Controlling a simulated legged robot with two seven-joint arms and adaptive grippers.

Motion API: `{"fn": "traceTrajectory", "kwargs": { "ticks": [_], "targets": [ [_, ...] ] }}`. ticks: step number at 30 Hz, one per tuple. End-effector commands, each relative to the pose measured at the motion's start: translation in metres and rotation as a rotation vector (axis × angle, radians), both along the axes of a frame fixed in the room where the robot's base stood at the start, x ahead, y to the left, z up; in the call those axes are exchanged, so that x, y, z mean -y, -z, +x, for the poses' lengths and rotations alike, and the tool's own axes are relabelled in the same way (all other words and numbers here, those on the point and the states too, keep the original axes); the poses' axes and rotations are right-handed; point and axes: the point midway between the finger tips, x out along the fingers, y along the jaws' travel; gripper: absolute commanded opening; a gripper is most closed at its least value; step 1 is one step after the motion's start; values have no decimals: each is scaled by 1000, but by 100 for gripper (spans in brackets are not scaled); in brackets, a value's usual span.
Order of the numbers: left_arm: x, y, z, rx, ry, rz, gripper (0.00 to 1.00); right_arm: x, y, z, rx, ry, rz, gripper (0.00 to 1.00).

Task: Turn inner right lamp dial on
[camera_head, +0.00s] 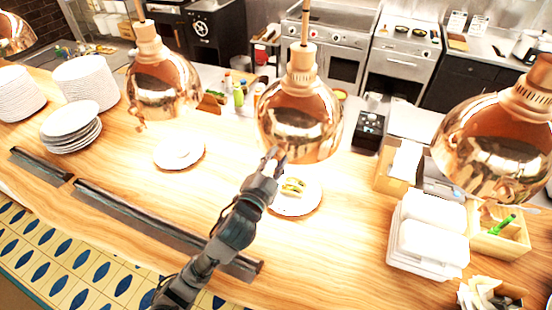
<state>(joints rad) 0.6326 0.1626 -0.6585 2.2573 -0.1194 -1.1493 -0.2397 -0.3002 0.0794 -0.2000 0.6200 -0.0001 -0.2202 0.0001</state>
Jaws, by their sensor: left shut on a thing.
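Several copper heat lamps hang over the wooden counter. The inner right lamp (300,118) hangs at the centre, above a plate of food (296,203). My left arm reaches up from the bottom of the view. My left gripper (274,156) is at the lower left rim of this lamp, with its fingertips shut on a small part there. The dial is too small and covered by the fingers to make out clearly. My right gripper is not in view.
The inner left lamp (163,82) and outer right lamp (500,140) hang to either side. White plate stacks (88,85) stand at left. White containers (430,232) and a wooden box (500,240) stand at right. A dark metal rail (150,222) runs along the front.

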Motion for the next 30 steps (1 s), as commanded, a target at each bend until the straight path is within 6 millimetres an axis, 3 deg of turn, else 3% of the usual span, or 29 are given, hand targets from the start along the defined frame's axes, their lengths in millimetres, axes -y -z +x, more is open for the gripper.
{"fn": "traceTrajectory", "kwargs": {
  "ticks": [1,7,8,10,11,21,30],
  "targets": [
    [2,8,1,-20,2,6,0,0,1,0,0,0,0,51],
    [2,9,1,-21,2,8,0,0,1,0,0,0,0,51],
    [2,9,1,-21,2,8,33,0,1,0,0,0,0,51],
    [2,8,0,-21,2,8,50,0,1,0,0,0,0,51],
    [1,8,1,-19,2,7,53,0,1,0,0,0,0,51],
    [-1,3,-4,-8,0,3,53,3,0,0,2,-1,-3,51],
    [-19,7,-49,-10,3,4,53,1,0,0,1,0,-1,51]
  ]
}}
